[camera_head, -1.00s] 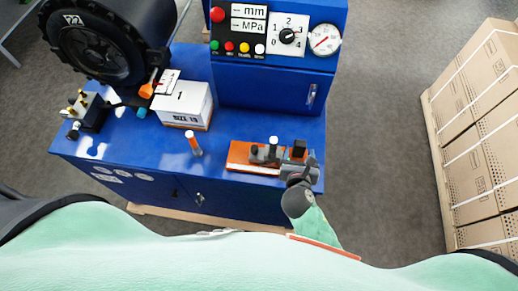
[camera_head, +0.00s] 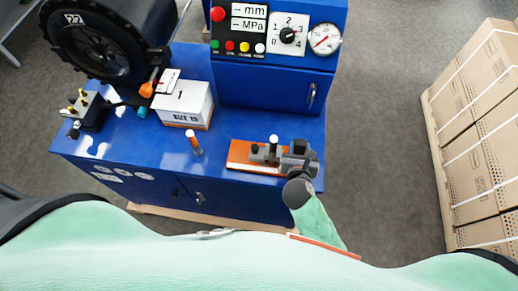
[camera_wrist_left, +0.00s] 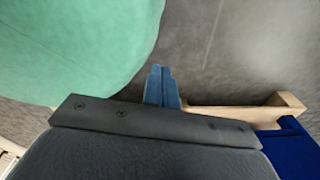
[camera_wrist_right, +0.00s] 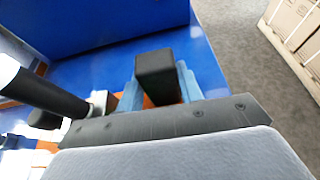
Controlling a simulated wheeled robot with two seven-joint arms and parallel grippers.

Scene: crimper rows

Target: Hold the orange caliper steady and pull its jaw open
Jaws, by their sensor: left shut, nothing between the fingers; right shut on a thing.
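The orange caliper (camera_head: 239,155) lies on the right front of the blue bench, as an orange base with grey parts on it. A white-topped post (camera_head: 274,140) stands up from it. My right gripper (camera_head: 298,153) is over its right end. In the right wrist view the blue fingers (camera_wrist_right: 160,82) are on both sides of a black block (camera_wrist_right: 157,75), shut on it, with orange below.
A blue cabinet with gauges (camera_head: 270,85) rises at the back. Stacked cartons (camera_head: 480,135) stand at the far right.

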